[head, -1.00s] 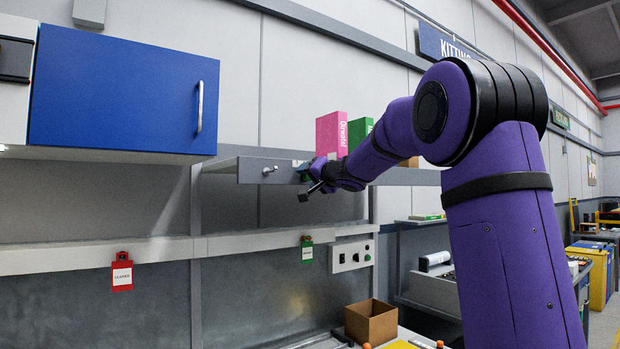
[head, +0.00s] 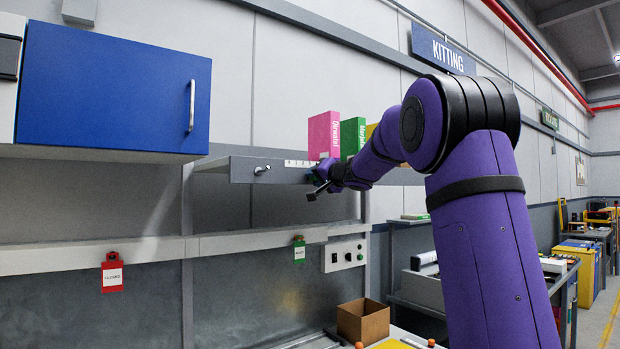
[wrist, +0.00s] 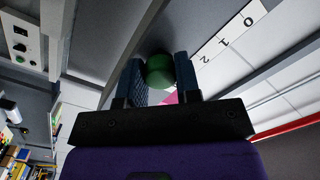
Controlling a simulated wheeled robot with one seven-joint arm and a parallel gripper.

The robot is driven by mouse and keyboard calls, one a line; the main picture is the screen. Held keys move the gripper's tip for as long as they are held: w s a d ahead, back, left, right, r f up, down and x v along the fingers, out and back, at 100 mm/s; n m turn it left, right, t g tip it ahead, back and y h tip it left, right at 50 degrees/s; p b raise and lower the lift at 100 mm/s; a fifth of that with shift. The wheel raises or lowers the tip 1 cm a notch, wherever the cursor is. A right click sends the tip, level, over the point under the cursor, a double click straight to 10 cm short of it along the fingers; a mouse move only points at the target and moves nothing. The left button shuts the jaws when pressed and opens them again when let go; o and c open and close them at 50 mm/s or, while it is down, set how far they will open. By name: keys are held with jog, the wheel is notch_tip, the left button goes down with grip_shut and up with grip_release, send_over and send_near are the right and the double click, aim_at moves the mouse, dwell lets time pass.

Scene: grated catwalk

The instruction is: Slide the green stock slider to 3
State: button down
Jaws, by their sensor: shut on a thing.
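The green stock slider shows as a round green knob (wrist: 160,70) in the wrist view, on the shelf's front edge. My gripper (wrist: 160,80) is shut on it, one finger on each side. In the head view my gripper (head: 318,188) is at the front edge of the shelf, and I cannot make out the knob clearly. A white scale strip (wrist: 225,38) shows 0, 1 and 2 beside the right finger. Figures beyond 2 are hidden behind that finger, so the slider's exact reading cannot be told. The strip's start (head: 298,163) also shows in the head view.
A bolt-like peg (head: 262,170) sticks out of the shelf edge (head: 236,170) left of my gripper. Pink (head: 324,134) and green (head: 352,137) binders stand on the shelf. A blue cabinet (head: 115,90) hangs at left. Red (head: 113,272) and green (head: 299,251) tags hang below.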

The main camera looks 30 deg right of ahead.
jog(key=c, duration=0.8)
grip_release()
jog(key=s, duration=1)
jog(key=shift+s+d, duration=0.4)
jog(key=shift+d, duration=0.05)
